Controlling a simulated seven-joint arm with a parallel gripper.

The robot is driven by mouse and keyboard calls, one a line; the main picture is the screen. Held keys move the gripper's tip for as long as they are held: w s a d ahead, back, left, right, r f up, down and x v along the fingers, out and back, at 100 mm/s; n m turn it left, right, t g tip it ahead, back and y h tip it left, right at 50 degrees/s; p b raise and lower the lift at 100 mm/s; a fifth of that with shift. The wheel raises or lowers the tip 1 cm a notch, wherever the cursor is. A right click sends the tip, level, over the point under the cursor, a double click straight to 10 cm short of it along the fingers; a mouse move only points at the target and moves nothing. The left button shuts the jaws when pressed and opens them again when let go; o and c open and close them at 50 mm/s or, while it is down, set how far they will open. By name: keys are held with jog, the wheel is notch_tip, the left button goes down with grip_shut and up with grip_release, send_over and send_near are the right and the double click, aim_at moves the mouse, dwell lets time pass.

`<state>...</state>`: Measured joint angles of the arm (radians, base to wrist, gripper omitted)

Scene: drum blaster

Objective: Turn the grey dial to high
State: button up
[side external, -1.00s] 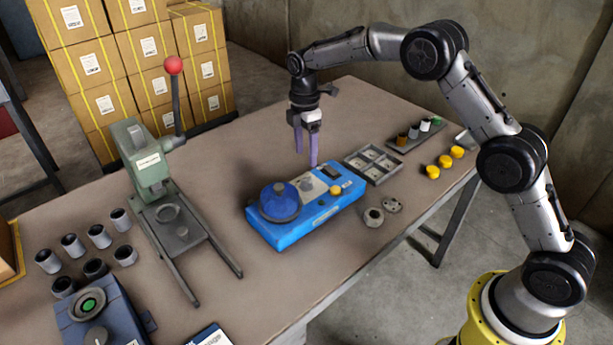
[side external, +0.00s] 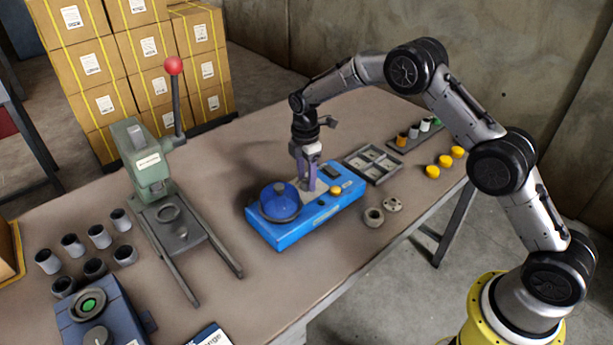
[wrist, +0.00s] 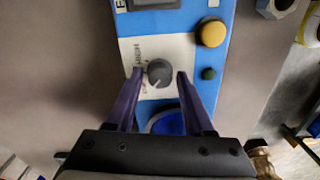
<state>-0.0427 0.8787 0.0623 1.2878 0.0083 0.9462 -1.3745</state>
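The grey dial (wrist: 159,72) sits on the white label panel (wrist: 174,48) of the blue machine (side external: 318,222). My gripper (wrist: 160,75) is open, with one purple finger on each side of the dial and a gap on both sides. In the side view my gripper (side external: 309,180) is low over the machine's panel and hides the dial. A blue dome (side external: 280,200) covers the machine's left end.
A yellow button (wrist: 212,33) and a small green button (wrist: 208,73) lie right of the dial in the wrist view. A grey divided tray (side external: 373,164) stands behind the machine. A green press (side external: 150,165) stands to the left.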

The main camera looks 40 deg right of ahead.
grip_shut()
jog(key=m, duration=0.4)
jog(key=shift+r+m, duration=0.1)
jog(key=shift+m, duration=0.2)
jog(key=m, duration=0.4)
jog(key=shift+m, duration=0.3)
jog(key=m, duration=0.4)
jog(key=shift+m, duration=2.4)
